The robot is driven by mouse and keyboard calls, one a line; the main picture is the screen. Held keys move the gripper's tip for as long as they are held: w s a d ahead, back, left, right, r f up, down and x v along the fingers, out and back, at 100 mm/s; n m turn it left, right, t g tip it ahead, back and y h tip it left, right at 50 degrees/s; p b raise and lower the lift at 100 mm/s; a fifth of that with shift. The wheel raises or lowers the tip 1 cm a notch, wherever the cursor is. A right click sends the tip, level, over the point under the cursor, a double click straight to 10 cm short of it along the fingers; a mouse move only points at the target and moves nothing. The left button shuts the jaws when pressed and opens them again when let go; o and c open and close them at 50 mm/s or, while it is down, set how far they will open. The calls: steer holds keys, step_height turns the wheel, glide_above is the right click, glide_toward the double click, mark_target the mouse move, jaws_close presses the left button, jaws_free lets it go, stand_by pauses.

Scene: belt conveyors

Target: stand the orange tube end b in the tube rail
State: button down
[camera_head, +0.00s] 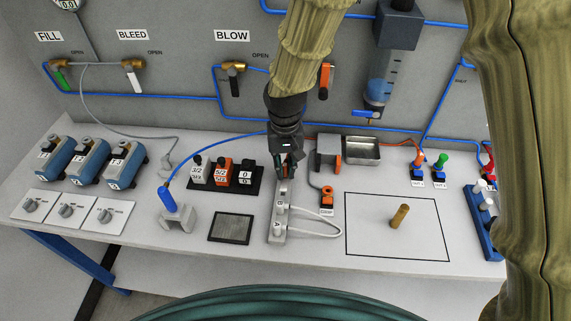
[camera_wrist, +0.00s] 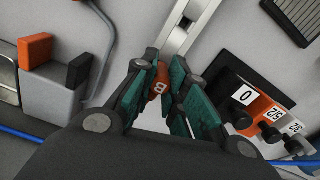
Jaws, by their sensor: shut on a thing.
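The orange tube end b (camera_wrist: 158,88), marked with a letter B, is between the fingers of my gripper (camera_wrist: 160,80) in the wrist view. My gripper is shut on it, and the fingers hide most of its body. In the head view my gripper (camera_head: 284,172) points down at the far end of the pale tube rail (camera_head: 274,239). The rail also shows beyond the fingers in the wrist view (camera_wrist: 194,24). A white tube loops from two ends standing in the nearer part of the rail. I cannot tell whether tube end b touches the rail.
A dark block with numbered knobs (camera_head: 246,174) stands left of my gripper. A grey box with an orange part (camera_head: 328,152) and a metal tray (camera_head: 362,150) stand right. An orange-topped piece (camera_head: 327,196) is beside the rail.

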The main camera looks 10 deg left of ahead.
mark_target(284, 165)
steer(key=shift+f, duration=0.35)
steer(key=c, duration=1.4)
jaws_free()
steer(key=shift+o, duration=0.4)
steer(key=o, duration=0.4)
steer(key=shift+c, duration=0.2)
steer(key=shift+a+r+p, duration=0.1)
steer(key=shift+r+p, duration=2.9)
steer(key=shift+r, duration=0.7)
